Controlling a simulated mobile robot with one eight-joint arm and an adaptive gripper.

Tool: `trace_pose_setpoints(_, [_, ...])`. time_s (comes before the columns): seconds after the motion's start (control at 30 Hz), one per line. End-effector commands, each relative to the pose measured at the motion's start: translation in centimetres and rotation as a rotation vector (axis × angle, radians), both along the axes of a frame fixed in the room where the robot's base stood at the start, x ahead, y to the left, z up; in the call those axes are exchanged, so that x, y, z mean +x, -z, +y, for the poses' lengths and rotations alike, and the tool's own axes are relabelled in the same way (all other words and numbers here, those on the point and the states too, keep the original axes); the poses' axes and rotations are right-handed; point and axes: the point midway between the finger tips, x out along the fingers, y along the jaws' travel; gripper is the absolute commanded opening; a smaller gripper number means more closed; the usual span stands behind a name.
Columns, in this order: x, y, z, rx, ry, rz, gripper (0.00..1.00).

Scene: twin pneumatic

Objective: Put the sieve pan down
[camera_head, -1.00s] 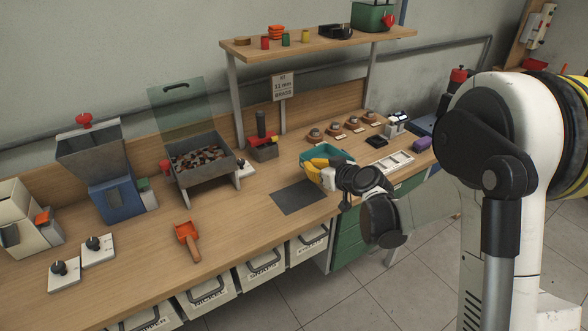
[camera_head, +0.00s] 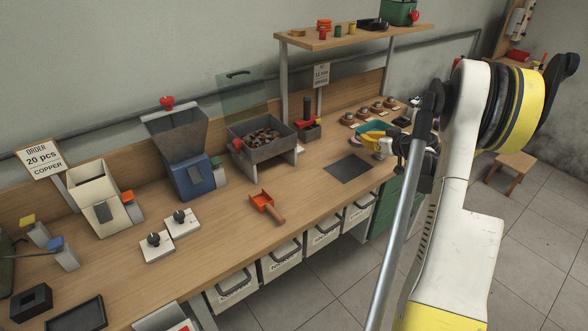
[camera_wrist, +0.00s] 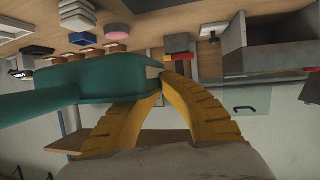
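The teal sieve pan (camera_head: 374,127) is at the worktop just behind and right of a flat dark mat (camera_head: 349,168). In the wrist view the pan (camera_wrist: 110,82) fills the left, with its teal handle reaching to the left edge. My gripper (camera_head: 372,137) has yellow fingers that meet at the pan's rim in the wrist view (camera_wrist: 162,76), shut on it. My arm hides part of the pan in the head view. I cannot tell whether the pan touches the worktop.
A grey tray of brown pieces (camera_head: 262,143), a blue hopper machine (camera_head: 190,160) and an orange scoop (camera_head: 264,202) stand to the left. Small round dishes (camera_head: 363,113) lie behind the pan. A shelf (camera_head: 350,37) overhangs the back. The mat is bare.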

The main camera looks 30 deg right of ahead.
Motion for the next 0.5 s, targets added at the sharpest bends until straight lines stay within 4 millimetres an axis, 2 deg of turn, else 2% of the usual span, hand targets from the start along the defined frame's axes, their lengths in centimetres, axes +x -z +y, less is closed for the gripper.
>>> trace_pose_setpoints(0.03, [-0.9, 0.0, -1.2, -0.002, 0.015, -0.001, 0.0])
trace_pose_setpoints(0.07, [-1.2, 0.0, -1.6, -0.003, 0.02, -0.001, 0.0])
trace_pose_setpoints(0.17, [-1.1, 0.6, -1.6, -0.004, 0.026, -0.002, 0.0])
trace_pose_setpoints(0.5, [4.0, 5.6, 4.5, -0.006, 0.024, -0.002, 0.0])
